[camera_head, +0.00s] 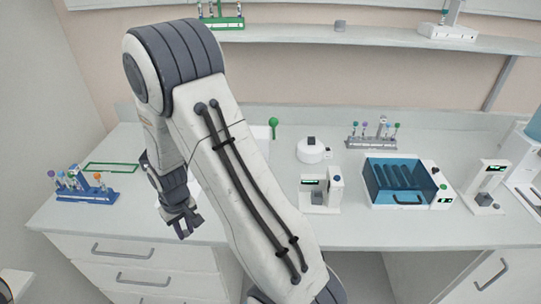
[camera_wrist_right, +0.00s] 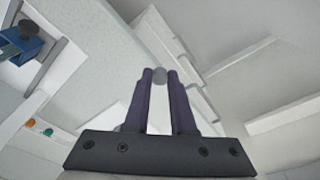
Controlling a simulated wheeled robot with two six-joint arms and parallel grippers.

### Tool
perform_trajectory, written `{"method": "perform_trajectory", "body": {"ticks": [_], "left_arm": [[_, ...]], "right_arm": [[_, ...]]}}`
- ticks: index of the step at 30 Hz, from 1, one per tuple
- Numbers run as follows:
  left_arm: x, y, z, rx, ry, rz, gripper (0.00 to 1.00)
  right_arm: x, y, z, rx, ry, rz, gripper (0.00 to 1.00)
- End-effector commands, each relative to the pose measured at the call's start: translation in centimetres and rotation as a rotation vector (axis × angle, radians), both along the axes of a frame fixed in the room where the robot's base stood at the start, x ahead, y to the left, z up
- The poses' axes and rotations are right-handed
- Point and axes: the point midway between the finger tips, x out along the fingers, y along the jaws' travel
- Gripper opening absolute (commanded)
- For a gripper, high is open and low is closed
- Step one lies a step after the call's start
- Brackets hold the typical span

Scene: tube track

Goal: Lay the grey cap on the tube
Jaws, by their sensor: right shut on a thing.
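My right gripper (camera_head: 184,227) hangs over the front left edge of the bench in the head view, fingers pointing down. In the right wrist view its purple fingers (camera_wrist_right: 160,78) are shut on a small round grey cap (camera_wrist_right: 160,74) at their tips. A blue rack (camera_head: 88,196) holding several tubes with coloured caps stands on the bench to the left of the gripper. Which tube is the task's one I cannot tell. My left gripper is not in view.
A green outlined rectangle (camera_head: 110,168) lies behind the rack. A grey rack of tubes (camera_head: 371,143), a white round device (camera_head: 313,152) and a blue-lidded box (camera_head: 398,182) stand to the right. My right arm hides the middle of the bench.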

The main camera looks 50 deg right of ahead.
Motion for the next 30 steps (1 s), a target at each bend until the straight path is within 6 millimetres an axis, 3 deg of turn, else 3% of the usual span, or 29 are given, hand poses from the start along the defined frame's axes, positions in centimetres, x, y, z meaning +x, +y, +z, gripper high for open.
{"method": "perform_trajectory", "body": {"ticks": [1,9,15,20,30], "left_arm": [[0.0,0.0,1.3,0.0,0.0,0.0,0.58],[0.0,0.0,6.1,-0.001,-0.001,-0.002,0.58],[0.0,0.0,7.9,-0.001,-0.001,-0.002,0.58],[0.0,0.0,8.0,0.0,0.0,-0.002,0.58],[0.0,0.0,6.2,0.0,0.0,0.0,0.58]], "right_arm": [[0.4,-1.5,1.8,0.001,-0.005,-0.06,0.0],[0.1,-12.0,9.4,0.002,-0.004,-0.508,0.0],[-1.4,-17.3,12.6,-0.002,-0.002,-0.74,0.0],[-1.9,-18.7,13.2,-0.003,-0.001,-0.803,0.0],[-2.0,-18.8,11.0,-0.003,0.001,-0.805,0.0]]}}
